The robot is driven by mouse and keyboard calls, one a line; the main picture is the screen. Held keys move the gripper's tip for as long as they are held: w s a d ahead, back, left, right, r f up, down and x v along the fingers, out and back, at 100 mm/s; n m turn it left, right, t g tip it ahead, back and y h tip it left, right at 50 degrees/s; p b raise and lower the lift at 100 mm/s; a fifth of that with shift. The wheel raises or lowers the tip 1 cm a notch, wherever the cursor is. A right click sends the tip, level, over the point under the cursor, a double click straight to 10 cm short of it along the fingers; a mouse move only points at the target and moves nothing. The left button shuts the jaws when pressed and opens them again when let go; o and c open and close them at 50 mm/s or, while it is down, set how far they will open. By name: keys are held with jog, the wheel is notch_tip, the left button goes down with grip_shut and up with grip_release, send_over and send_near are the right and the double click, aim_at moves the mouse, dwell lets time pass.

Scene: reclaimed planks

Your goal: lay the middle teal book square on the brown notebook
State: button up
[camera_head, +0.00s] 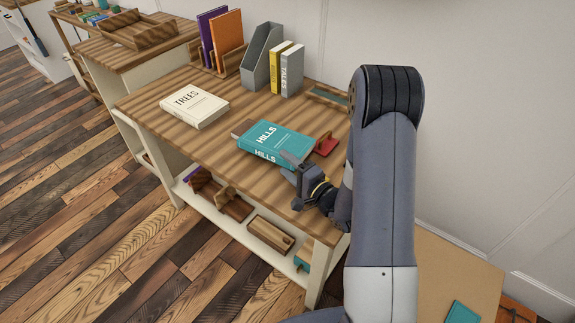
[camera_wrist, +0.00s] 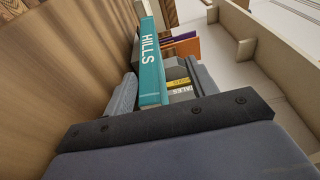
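The teal book marked HILLS (camera_head: 272,139) lies cover up on the near part of the wooden desk, spine toward the front. A small dark edge (camera_head: 240,131) shows at its far left corner; I cannot tell what it is. My gripper (camera_head: 292,162) is at the book's right front end. In the wrist view the book (camera_wrist: 151,70) stands between my fingers (camera_wrist: 163,90), close to the left finger, with a gap to the right one. The fingers look open. I cannot make out a brown notebook for certain; the book may hide it.
A cream TREES book (camera_head: 194,108) lies to the left. A grey file holder (camera_head: 261,60) and the upright yellow (camera_head: 276,65) and grey TALES (camera_head: 291,72) books stand behind. A red item (camera_head: 326,146) and a small tray (camera_head: 329,95) are right. The desk between the books is clear.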

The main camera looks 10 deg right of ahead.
jog(key=o, duration=1)
jog(key=shift+s+d+f, duration=0.1)
jog(key=shift+s+d, duration=0.1)
jog(key=shift+s, duration=0.05)
jog(key=b+v, duration=0.1)
jog(key=v, duration=0.9)
jog(key=shift+s, duration=0.1)
jog(key=shift+p+x, duration=0.4)
jog(key=shift+x, duration=4.3)
